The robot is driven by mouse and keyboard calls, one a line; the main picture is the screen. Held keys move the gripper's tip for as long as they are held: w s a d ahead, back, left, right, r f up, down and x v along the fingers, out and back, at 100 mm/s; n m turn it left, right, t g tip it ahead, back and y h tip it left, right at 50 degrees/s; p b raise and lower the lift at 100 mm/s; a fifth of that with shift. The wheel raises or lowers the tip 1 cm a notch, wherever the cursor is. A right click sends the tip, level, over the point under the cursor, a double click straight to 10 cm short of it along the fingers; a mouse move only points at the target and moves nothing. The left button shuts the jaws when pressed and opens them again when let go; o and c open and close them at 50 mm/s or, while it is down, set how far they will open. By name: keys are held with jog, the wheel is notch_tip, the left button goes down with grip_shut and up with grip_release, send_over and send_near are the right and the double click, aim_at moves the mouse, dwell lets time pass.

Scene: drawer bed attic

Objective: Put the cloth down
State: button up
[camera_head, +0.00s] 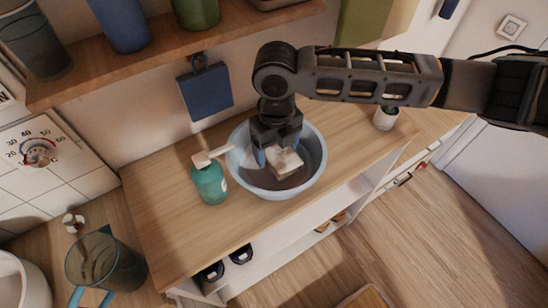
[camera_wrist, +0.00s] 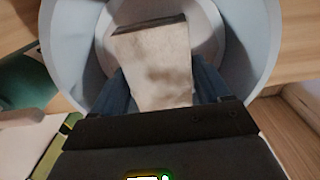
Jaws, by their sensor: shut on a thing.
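A pale cream cloth (camera_head: 286,163) with a greyish smudge is between the fingers of my gripper (camera_head: 276,156), which is shut on it. In the head view my gripper points down into a light blue round basin (camera_head: 313,178) on the wooden counter. The cloth is inside the rim of the basin. In the wrist view the cloth (camera_wrist: 152,65) looks like a flat, folded piece, with the basin wall (camera_wrist: 252,45) around it. I cannot tell whether the cloth touches the basin floor.
A teal pump bottle (camera_head: 209,184) stands close to the basin's left side. A small white pot (camera_head: 385,118) stands at the counter's right. A shelf (camera_head: 170,45) with containers runs above. The counter's front left (camera_head: 175,245) is clear.

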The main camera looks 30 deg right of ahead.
aim_at(276, 148)
jog(key=shift+f, duration=2.55)
jog(key=shift+f, duration=0.15)
jog(key=o, duration=1)
notch_tip(276, 148, up, 12)
jog(key=shift+r+b, duration=0.15)
jog(key=shift+b, duration=0.15)
